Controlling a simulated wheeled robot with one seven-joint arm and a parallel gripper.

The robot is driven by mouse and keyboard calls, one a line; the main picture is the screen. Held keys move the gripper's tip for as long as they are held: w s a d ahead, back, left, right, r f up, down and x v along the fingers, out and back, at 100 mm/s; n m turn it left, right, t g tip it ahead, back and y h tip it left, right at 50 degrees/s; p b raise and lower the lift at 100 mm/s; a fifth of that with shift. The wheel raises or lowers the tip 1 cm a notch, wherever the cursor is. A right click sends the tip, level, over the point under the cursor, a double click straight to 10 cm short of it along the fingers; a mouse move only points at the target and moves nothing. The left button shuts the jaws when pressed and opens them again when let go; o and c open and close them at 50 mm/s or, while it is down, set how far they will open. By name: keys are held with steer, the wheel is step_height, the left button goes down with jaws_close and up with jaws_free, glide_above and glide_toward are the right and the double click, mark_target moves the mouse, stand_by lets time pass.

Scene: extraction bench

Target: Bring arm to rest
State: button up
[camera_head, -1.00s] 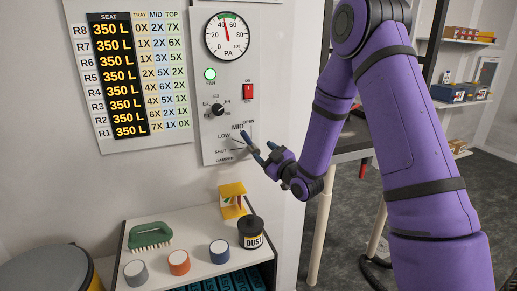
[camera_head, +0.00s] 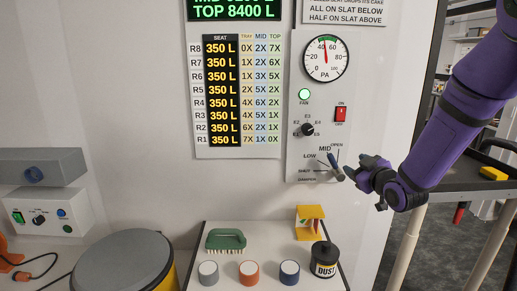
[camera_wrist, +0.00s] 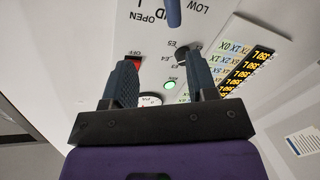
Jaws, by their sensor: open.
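My gripper (camera_head: 370,178) is in front of the wall, at the right of the damper panel (camera_head: 308,170). The wrist view shows its two dark blue-grey fingers (camera_wrist: 161,80) spread apart with nothing between them. The damper's blue lever (camera_head: 337,166) sticks out of the panel, left of the fingers and apart from them. Its blue end also shows in the wrist view (camera_wrist: 174,12), beyond the fingertips. My purple arm reaches in from the right side of the head view.
A dark table (camera_head: 470,180) stands at the right. A grey-topped drum (camera_head: 115,262) stands at the lower left.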

steer(key=s+d+r+m+g+h, duration=0.2)
steer(key=s+r+m+g+h, duration=0.25)
steer(key=s+r, duration=0.75)
steer(key=s+a+m+g, duration=0.1)
steer(key=s+m+g, duration=0.3)
steer(key=s, duration=2.1)
steer(key=g, duration=0.3)
steer(key=shift+s+a+f, duration=0.2)
steer(key=shift+s+a, duration=0.05)
steer(key=shift+s, duration=0.1)
stand_by(2.4)
